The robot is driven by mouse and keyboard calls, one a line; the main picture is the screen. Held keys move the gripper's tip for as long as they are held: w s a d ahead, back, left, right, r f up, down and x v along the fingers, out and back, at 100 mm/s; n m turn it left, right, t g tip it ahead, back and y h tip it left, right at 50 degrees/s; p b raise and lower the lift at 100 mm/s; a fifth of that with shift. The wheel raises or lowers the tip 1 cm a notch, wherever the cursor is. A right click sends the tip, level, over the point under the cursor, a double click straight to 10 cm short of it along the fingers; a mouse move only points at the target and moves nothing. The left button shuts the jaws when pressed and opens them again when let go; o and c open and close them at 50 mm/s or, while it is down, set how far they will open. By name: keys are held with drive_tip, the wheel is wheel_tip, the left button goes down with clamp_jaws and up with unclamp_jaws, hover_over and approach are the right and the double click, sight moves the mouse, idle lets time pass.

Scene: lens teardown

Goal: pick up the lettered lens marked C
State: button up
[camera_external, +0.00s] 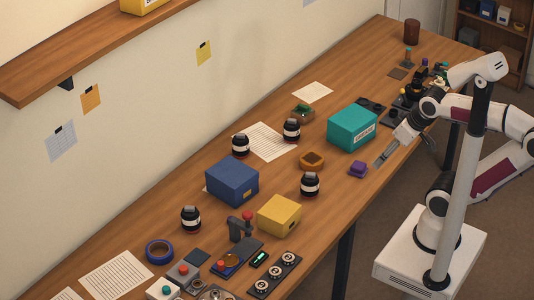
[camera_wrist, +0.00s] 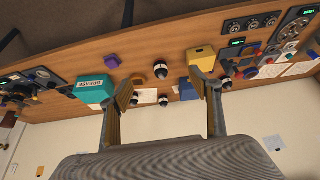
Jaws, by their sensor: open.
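Several black cylinders with white bands, which look like the lenses, stand upright on the wooden bench. My gripper (camera_external: 379,163) is open and empty, near the bench's right edge, apart from the lenses.
A teal box (camera_external: 352,130) and a small purple block (camera_external: 357,170) lie nearest my gripper. A blue box (camera_external: 232,183), a yellow box (camera_external: 279,215) and a brown tray (camera_external: 311,161) stand among the lenses. Wall and shelf (camera_external: 90,50) bound the far side.

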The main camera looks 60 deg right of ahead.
drive_tip(key=w+d+r+t+h, duration=0.1)
drive_tip(key=w+d, duration=0.2)
drive_tip(key=w, duration=0.6)
drive_tip(key=w+d+r+t+h, duration=0.1)
drive_tip(key=w+d, duration=0.1)
drive_tip(key=w, duration=0.7)
drive_tip(key=n+t+y, duration=0.2)
drive_tip(key=t, duration=0.2)
hover_over(247, 142)
drive_tip(key=s+d, duration=0.3)
drive_tip(key=s, duration=0.7)
wheel_tip(247, 142, down, 12)
drive_tip(key=f, duration=0.1)
drive_tip(key=w+f+y, duration=0.1)
drive_tip(key=w+f, duration=0.1)
drive_tip(key=f, duration=0.2)
drive_tip(key=w+a+f+t+y, duration=0.1)
drive_tip(key=f, duration=0.3)
drive_tip(key=w+f+y, duration=0.1)
drive_tip(key=w+f, duration=0.1)
drive_tip(key=f, duration=0.1)
drive_tip(key=shift+w+a+f+n, duration=0.2)
drive_tip(key=shift+w+f+n, duration=0.15)
drive_tip(key=shift+f+n, duration=0.05)
drive_tip(key=shift+w+a+f+t+y, duration=0.1)
drive_tip(key=shift+f+t+y, duration=0.2)
drive_tip(key=shift+f, duration=0.3)
drive_tip(key=shift+w, duration=0.1)
drive_tip(key=shift+x, duration=1.2)
